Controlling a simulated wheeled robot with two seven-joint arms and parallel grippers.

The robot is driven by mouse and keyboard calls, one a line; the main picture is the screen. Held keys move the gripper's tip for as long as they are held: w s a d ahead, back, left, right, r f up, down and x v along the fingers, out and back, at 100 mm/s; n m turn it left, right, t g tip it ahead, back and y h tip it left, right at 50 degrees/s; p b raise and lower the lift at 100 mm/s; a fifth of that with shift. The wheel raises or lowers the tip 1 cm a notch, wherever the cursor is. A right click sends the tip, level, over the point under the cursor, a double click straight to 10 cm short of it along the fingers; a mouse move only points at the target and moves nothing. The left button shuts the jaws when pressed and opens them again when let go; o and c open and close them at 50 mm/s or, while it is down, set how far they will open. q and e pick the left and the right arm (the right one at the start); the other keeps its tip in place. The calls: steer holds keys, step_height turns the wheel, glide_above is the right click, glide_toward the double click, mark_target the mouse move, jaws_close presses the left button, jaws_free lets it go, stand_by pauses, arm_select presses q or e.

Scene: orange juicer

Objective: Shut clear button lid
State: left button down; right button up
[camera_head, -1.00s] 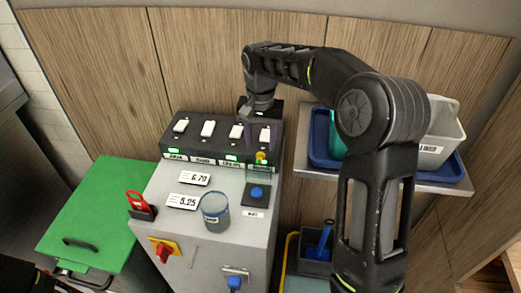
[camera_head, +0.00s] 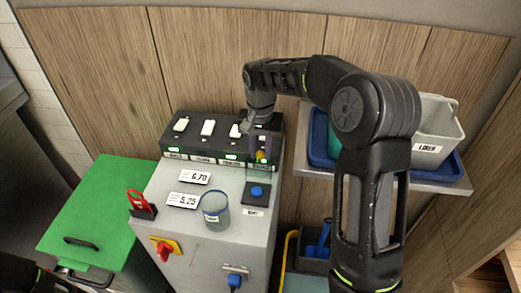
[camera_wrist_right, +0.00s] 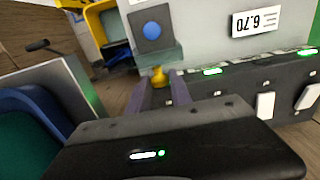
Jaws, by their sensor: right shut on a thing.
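The clear button lid (camera_head: 257,175) stands raised behind the blue button (camera_head: 257,191) on the grey machine's sloped top. A yellow knob (camera_head: 261,156) is at the lid's upper edge. My right gripper (camera_head: 261,150) reaches down from above and is shut on the yellow knob. In the right wrist view, the knob (camera_wrist_right: 158,77) sits between the two purple fingertips, with the greenish clear lid (camera_wrist_right: 162,57) just beyond and the blue button (camera_wrist_right: 152,29) uncovered. My left gripper is out of view.
A black switch panel (camera_head: 196,153) with white rockers and green lights stands directly behind. A clear cup (camera_head: 215,209) and price tags (camera_head: 194,177) are left of the button. A shelf (camera_head: 312,165) with a blue tray is to the right.

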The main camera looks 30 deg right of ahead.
mark_target(259, 168)
jaws_close()
stand_by(0.8)
steer(key=shift+s+a+f+b, duration=0.1)
steer(key=shift+s+a+b, duration=0.1)
steer(key=shift+b, duration=0.7)
steer(key=s+a+t+h+b, duration=0.1)
steer(key=b, duration=0.4)
steer(key=s+a+t+h+b, duration=0.1)
steer(key=t+b, duration=0.1)
steer(key=b, duration=0.4)
steer(key=s+a+t+h+b, duration=0.1)
steer(key=s+t+h+b, duration=0.1)
steer(key=b, duration=0.4)
steer(key=shift+f, duration=0.2)
steer(key=shift+s+r+t+b, duration=0.1)
steer(key=shift+r+t+b, duration=0.15)
steer(key=shift+t+b, duration=0.15)
steer(key=o, duration=0.7)
jaws_free()
steer(key=shift+o, duration=0.2)
